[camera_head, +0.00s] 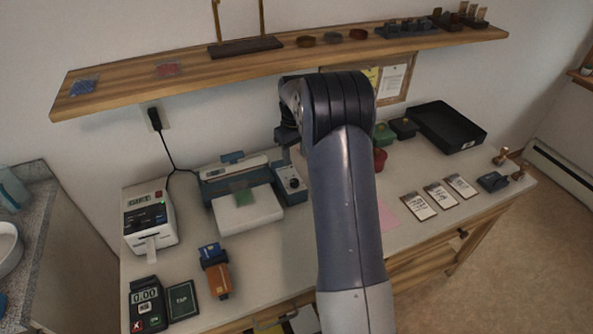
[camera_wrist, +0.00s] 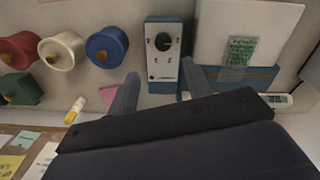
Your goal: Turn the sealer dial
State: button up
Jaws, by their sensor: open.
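The blue sealer (camera_head: 235,174) stands on the bench in the head view, with a white bed in front. A control box (camera_head: 290,184) with a pale panel and a dark round dial (camera_head: 294,184) is at its right end. In the wrist view the dial (camera_wrist: 162,43) is black on the pale panel, with small marks around it. My gripper (camera_wrist: 158,75) is open and empty. Its two fingers stand either side of the box's lower end in that view, short of the dial. I cannot tell its height above the dial. The head view hides most of the gripper behind my arm.
A small green packet (camera_head: 243,198) lies on the sealer's bed. Red, cream and blue spools (camera_wrist: 107,47) are left of the box in the wrist view. A wooden shelf (camera_head: 220,66) runs above the bench. A label printer (camera_head: 149,219) stands at left.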

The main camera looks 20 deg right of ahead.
aim_at(294, 181)
notch_tip(294, 181, down, 10)
jog(key=shift+a+f+p, duration=0.15)
jog(key=shift+f+p, duration=0.05)
jog(key=shift+p, duration=0.8)
jog(key=c, duration=1)
